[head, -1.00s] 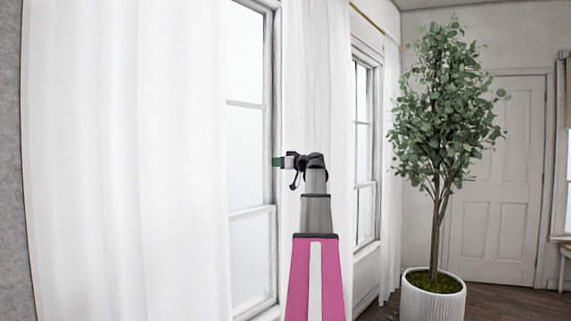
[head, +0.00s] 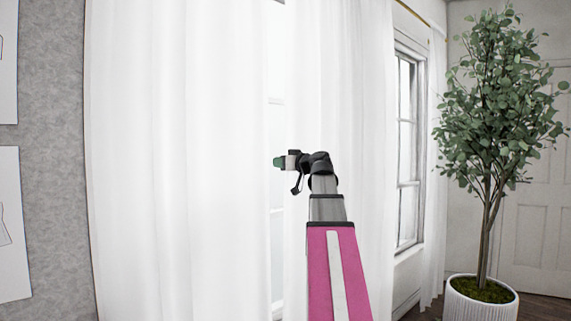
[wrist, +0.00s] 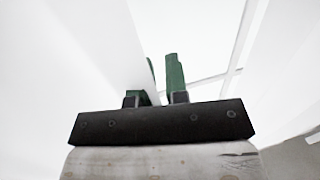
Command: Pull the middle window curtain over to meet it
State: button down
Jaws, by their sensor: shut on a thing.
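The middle window curtain (head: 335,90) is a white sheer cloth hanging right of a narrow strip of bare window (head: 277,110). The left curtain (head: 170,160) is a wide white cloth left of that strip. My gripper (head: 277,162) has green fingertips, which are at the strip between the two curtains in the head view. In the wrist view my gripper (wrist: 162,75) is shut on the edge of a white cloth (wrist: 125,50), which is the middle curtain. The exact pinch point is partly hidden by a finger.
A potted tree (head: 487,200) in a white ribbed pot stands to the right. A white door (head: 540,220) is at the back. Pictures (head: 8,225) hang at far left.

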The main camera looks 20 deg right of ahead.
jog(key=c, duration=1.1)
grip_release()
jog(key=v, duration=1.1)
jog(key=shift+s, duration=0.1)
